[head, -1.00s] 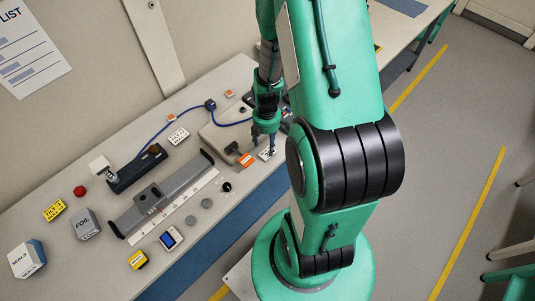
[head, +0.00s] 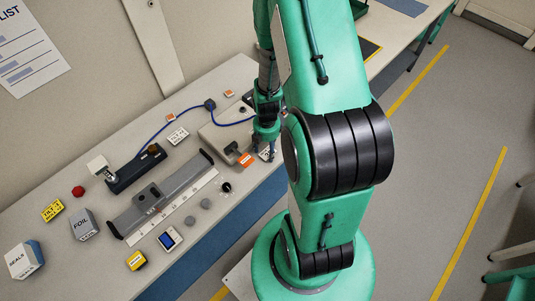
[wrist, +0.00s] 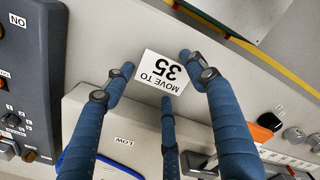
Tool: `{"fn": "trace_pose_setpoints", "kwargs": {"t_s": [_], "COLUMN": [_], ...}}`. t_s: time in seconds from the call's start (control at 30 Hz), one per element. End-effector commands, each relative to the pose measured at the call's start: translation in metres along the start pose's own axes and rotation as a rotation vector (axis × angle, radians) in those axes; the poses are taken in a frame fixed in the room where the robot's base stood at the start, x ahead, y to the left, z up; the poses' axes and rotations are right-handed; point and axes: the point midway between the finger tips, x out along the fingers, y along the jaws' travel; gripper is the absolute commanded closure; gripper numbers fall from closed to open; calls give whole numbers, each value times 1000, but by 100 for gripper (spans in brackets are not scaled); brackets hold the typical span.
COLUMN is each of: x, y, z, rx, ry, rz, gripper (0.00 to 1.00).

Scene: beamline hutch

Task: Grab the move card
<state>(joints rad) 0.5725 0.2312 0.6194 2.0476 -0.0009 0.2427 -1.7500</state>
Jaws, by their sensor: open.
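The move card is a white card (wrist: 155,80) printed "MOVE TO 35", upside down in the wrist view. It lies on the bench top, close to the edge of a pale box. My gripper (wrist: 158,74) has three blue fingers, spread open, with tips around the card: one to its left, one to its right, one below it in the picture. I cannot tell whether any tip touches it. In the head view my gripper (head: 264,156) is low over the bench, and the card (head: 265,154) is mostly hidden behind the fingers.
The pale box (head: 222,131) with an orange tag (head: 246,159) stands beside my gripper. A dark panel (wrist: 22,80) with switches is at the left in the wrist view.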

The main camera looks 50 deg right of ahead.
Motion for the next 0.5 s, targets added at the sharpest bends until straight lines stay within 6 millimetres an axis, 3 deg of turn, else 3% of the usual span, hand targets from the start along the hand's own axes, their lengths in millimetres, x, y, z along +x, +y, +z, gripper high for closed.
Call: {"fn": "trace_pose_setpoints", "kwargs": {"t_s": [0.5], "x": [0], "y": [0], "z": [0], "rx": [0], "ry": [0], "rz": [0], "gripper": [45]}}
